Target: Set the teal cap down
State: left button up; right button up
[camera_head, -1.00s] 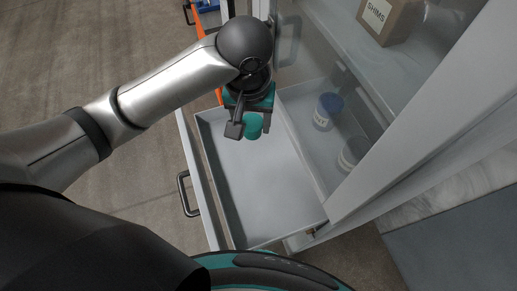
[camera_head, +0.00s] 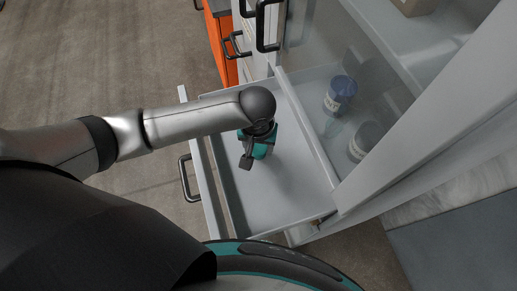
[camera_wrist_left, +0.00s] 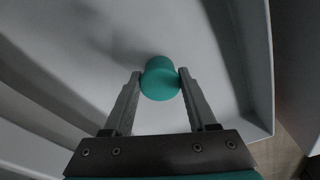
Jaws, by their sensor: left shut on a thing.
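The teal cap (camera_wrist_left: 160,79) is a short round piece held between the two fingertips of my left gripper (camera_wrist_left: 160,84) in the left wrist view. In the head view the left gripper (camera_head: 258,155) is over the open drawer (camera_head: 275,190), and part of the teal cap (camera_head: 260,151) shows beside a finger. The drawer's pale floor lies behind the cap in the wrist view; I cannot tell whether the cap touches it. My right gripper is in neither view.
The drawer is otherwise bare. A glass-fronted cabinet to its right holds a blue-lidded jar (camera_head: 340,93) and a grey-lidded jar (camera_head: 366,139). A dark handle (camera_head: 189,178) is on the drawer's front. An orange cabinet (camera_head: 221,45) stands behind.

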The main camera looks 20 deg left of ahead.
aim_at(258, 152)
pick_arm(q)
jog(key=shift+f, duration=0.75)
jog(key=shift+f, duration=0.15)
jog(key=o, duration=1.3)
jog(key=r+p, duration=0.1)
jog(key=r, duration=0.3)
jog(key=s+r+p, duration=0.1)
jog(key=r, duration=0.7)
jog(key=shift+s+d+r+p, duration=0.15)
jog(key=shift+s+p, duration=0.1)
jog(key=shift+p, duration=0.15)
